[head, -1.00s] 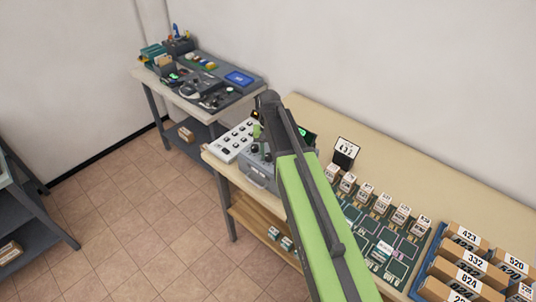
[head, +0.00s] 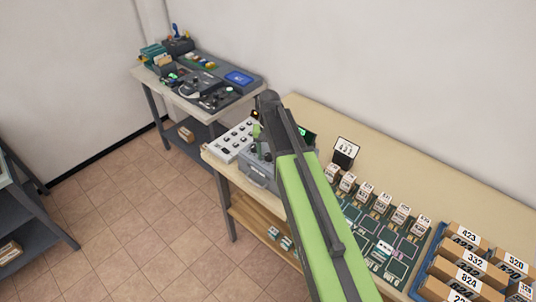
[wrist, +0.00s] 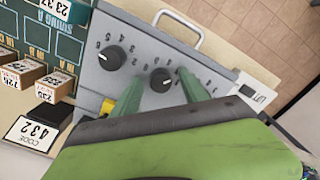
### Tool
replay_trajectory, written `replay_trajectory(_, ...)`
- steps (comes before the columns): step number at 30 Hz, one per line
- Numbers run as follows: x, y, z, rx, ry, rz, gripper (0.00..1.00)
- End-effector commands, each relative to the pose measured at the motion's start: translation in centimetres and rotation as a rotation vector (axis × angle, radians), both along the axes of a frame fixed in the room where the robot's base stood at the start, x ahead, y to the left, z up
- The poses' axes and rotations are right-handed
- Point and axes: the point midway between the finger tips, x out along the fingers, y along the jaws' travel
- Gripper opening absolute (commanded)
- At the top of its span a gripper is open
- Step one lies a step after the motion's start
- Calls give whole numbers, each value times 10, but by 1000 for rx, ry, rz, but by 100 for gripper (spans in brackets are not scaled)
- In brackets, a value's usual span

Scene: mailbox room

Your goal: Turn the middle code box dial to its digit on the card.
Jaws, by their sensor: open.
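The grey code box (wrist: 130,30) fills the middle of the wrist view, with digits printed around its black dials. One dial (wrist: 110,57) is clear of my gripper. A second dial, which looks like the middle one (wrist: 162,80), sits between the green fingertips of my gripper (wrist: 160,88). The gripper is open around it; I cannot tell whether the fingers touch it. Any further dial is hidden behind the gripper. The card (wrist: 35,132) reads CODE 432.
A white button panel (head: 233,140) lies left of the box. Small numbered boxes (head: 381,202) stand on a dark board to the right, with a blue tray (head: 418,277) of numbered parcels beyond. Another table (head: 190,95) stands further back.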

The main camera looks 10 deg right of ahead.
Motion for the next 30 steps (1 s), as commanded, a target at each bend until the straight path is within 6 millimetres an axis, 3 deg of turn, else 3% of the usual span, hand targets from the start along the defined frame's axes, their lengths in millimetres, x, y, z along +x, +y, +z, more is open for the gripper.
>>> replay_trajectory(8,0,0,21,0,-1,0,52)
replay_trajectory(24,-1,0,139,0,0,0,52)
replay_trajectory(30,-1,0,172,0,0,0,52)
